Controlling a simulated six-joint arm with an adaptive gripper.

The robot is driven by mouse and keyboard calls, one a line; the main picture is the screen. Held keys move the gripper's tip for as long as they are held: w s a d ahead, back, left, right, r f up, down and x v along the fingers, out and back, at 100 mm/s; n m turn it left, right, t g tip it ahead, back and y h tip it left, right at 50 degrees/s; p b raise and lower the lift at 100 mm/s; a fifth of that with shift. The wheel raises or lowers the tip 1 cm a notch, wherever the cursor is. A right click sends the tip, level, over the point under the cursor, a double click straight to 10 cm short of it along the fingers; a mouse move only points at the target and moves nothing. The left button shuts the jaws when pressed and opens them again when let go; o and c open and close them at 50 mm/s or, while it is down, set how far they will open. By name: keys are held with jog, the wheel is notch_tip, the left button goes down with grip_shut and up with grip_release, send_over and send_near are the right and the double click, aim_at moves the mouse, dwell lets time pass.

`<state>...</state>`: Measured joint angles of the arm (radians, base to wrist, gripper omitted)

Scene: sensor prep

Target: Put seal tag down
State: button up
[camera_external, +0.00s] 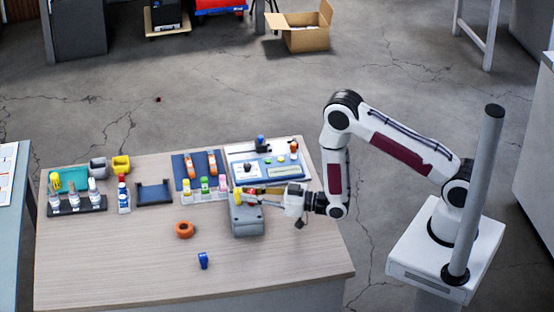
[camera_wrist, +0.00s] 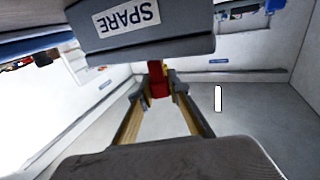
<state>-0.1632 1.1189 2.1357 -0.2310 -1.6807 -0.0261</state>
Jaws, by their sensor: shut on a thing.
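My gripper (camera_external: 262,191) reaches in from the right, low over the right part of the table, beside the grey box. In the wrist view my gripper (camera_wrist: 159,92) has its two gold-coloured fingers closed around a small red piece, which I take to be the seal tag (camera_wrist: 158,80). Only part of the tag shows; the fingertips and the grey block hide the rest. A grey block with a "SPARE" label (camera_wrist: 132,17) fills the top of the wrist view, just beyond the fingertips. I cannot tell whether the tag touches it.
The grey box (camera_external: 247,222) stands on the wooden table (camera_external: 120,265). Behind it are a blue-and-white panel (camera_external: 268,171) and a rack of coloured-cap vials (camera_external: 205,194). An orange ring (camera_external: 184,229) and a blue piece (camera_external: 203,260) lie in front. The front left is clear.

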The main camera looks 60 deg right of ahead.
jog(key=shift+f, duration=0.15)
jog(key=o, duration=0.3)
jog(key=shift+f, duration=0.1)
jog(key=o, duration=0.4)
jog(key=shift+r, duration=0.25)
jog(key=shift+v, duration=3.8)
jog(key=shift+w, duration=0.1)
